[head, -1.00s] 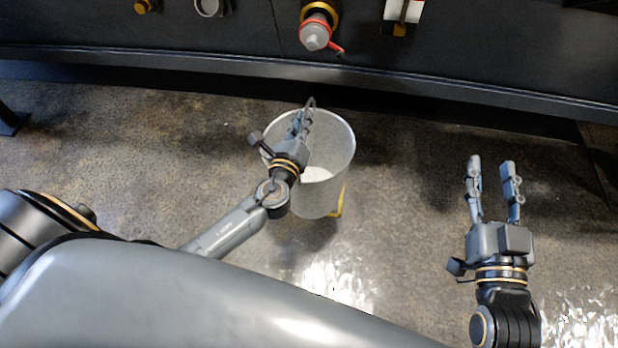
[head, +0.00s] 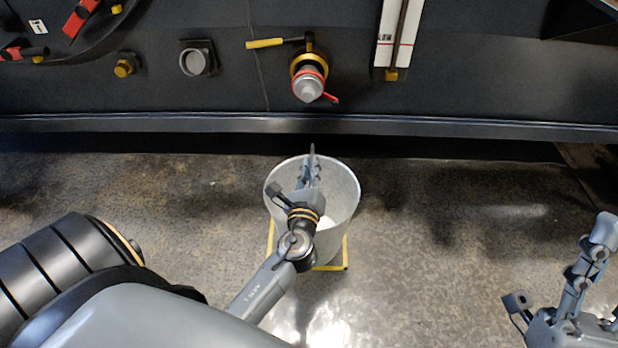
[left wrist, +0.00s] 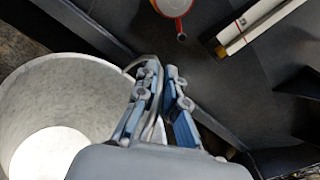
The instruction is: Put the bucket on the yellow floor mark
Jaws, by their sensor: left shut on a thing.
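The light grey bucket (head: 345,195) stands upright in the middle of the head view. My left gripper (head: 311,168) is at its rim, shut on the bucket's thin handle; this also shows in the left wrist view (left wrist: 160,78), with the open bucket (left wrist: 60,90) to the left. The yellow floor mark (head: 346,254) shows as lines left, right and in front of the bucket's lower part; the rest is hidden behind bucket and arm. I cannot tell whether the bucket's bottom touches the floor. My right gripper (head: 597,268) is at the lower right, partly cut off, fingers apart and empty.
The dark machine front (head: 450,90) runs across the back, with a grey-and-red valve (head: 308,84) and a yellow-handled lever (head: 265,43) above the bucket. The floor (head: 430,250) is clear on both sides of the bucket.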

